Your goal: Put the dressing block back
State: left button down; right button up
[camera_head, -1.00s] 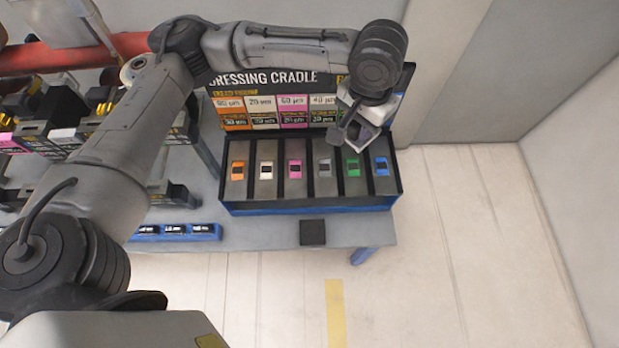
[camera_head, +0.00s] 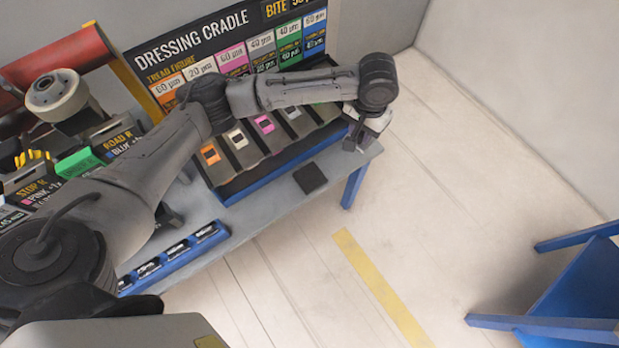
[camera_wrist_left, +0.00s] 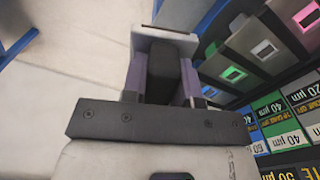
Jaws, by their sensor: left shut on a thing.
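My left gripper (camera_head: 362,138) hangs beyond the right end of the dressing cradle, near the table's right edge. It is shut on a dark block, which I take to be the dressing block (camera_wrist_left: 160,80); in the left wrist view it sits between the two purple-grey fingers, with a pale plate (camera_wrist_left: 165,40) at its far end. The dressing cradle (camera_head: 262,172) has a row of grey slots with orange, white, pink and other coloured marks. A flat dark square (camera_head: 311,178) lies on the table in front of the cradle. My right gripper is not in view.
A label board (camera_head: 195,45) stands behind the cradle. A blue tray (camera_head: 165,262) with small dark pieces lies at the table's front left. Black fixtures and a red cylinder (camera_head: 55,60) fill the left. A blue frame (camera_head: 560,300) stands on the floor at right. The floor between is clear.

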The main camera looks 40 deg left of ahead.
pick_arm(q)
notch_tip(320, 180, down, 16)
jog(key=a+b, duration=0.2)
jog(key=b, duration=0.5)
send_over(309, 178)
jog(key=shift+n, duration=0.4)
notch_tip(309, 178, down, 8)
jog(key=shift+r, duration=0.2)
jog(key=shift+f+b, duration=0.9)
jog(key=shift+f, duration=1.1)
jog(key=shift+f, duration=0.1)
jog(key=c, duration=0.9)
grip_release()
